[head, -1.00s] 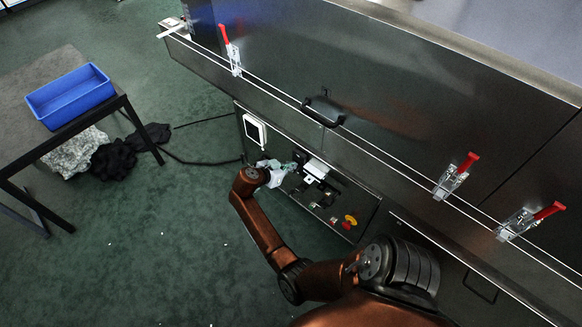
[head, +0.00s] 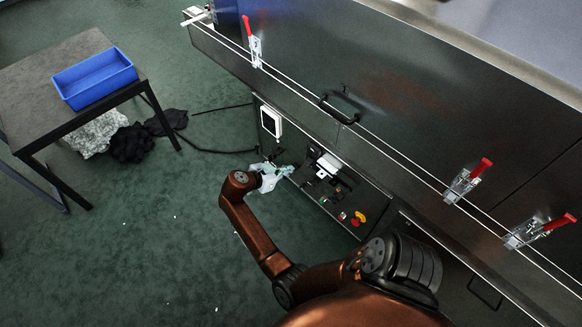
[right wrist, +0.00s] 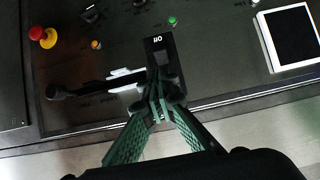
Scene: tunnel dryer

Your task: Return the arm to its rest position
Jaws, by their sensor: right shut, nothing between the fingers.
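My right arm, copper-coloured with black joints, reaches from the bottom of the head view toward the control panel (head: 352,222) on the dryer's lower front. My right gripper (head: 291,169) is at its end, to the left of the panel's black-and-white switch (head: 327,164). In the right wrist view, the green-padded fingers (right wrist: 159,108) are together with nothing between them. They overlap the lower part of the black labelled switch block (right wrist: 160,45) in that view; I cannot tell whether they touch it. My left gripper is not in view.
The panel carries a red-and-yellow emergency stop (head: 358,218) and a white-framed screen (head: 271,121). Red-handled clamps (head: 466,182) line the dryer rail above. A table (head: 45,88) with a blue bin (head: 95,80) stands at left. Open green floor (head: 150,250) lies left of my arm.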

